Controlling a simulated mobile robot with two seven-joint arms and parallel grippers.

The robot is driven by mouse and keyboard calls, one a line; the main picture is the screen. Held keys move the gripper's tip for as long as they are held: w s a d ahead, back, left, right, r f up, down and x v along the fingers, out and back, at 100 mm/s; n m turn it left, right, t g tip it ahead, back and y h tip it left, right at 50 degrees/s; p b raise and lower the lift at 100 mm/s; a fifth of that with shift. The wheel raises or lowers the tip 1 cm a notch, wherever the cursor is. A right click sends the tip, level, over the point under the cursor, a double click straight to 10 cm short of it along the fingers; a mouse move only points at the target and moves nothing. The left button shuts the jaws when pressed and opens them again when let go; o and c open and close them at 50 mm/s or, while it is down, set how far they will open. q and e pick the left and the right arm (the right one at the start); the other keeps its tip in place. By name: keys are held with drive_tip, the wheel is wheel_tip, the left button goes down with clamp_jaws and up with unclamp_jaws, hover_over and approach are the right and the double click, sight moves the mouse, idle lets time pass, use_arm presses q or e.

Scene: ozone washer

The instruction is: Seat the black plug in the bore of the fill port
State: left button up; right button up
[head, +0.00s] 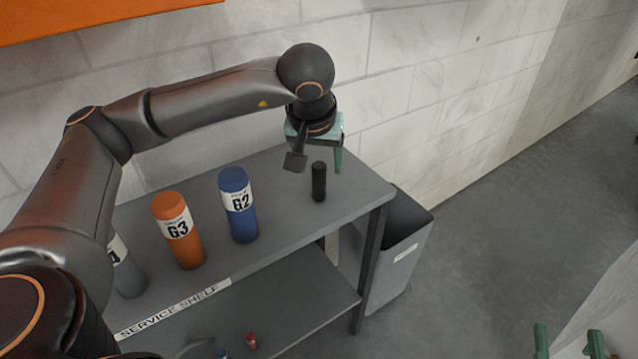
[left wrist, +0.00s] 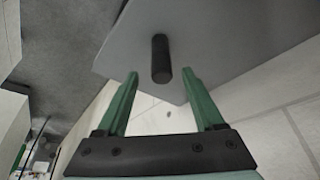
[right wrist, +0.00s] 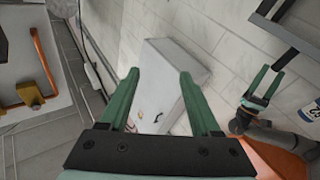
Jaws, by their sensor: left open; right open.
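The black plug (head: 319,182) stands upright on the top of the grey service shelf (head: 290,215), near its right end. My left gripper (head: 336,166) is open just above and behind it, fingers pointing down. In the left wrist view the plug (left wrist: 161,58) shows between and just beyond the two green fingertips (left wrist: 160,74); nothing is held. My right gripper (head: 568,335) is open and empty at the lower right of the head view, far from the plug. Its fingers also show in the right wrist view (right wrist: 159,74). I cannot make out the fill port in any view.
A blue G2 bottle (head: 238,207), an orange G3 bottle (head: 178,232) and a grey bottle (head: 128,270) stand left of the plug. A grey bin (head: 398,260) is beside the shelf. The wall is close behind. A white box (right wrist: 172,82) shows beyond my right fingers.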

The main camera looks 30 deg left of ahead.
sight(319, 166)
use_arm(q)
drive_tip(key=x, duration=0.3)
drive_tip(key=shift+a+f, duration=0.1)
use_arm(e)
drive_tip(key=shift+n+t+y, duration=0.6)
drive_tip(key=shift+t+y, duration=0.1)
drive_tip(key=shift+t, duration=0.2)
drive_tip(key=r, duration=0.2)
drive_tip(key=s+r, duration=0.1)
drive_tip(key=r, duration=0.1)
drive_tip(key=shift+a, duration=0.15)
use_arm(q)
drive_tip(key=shift+c, duration=0.4)
clamp_jaws()
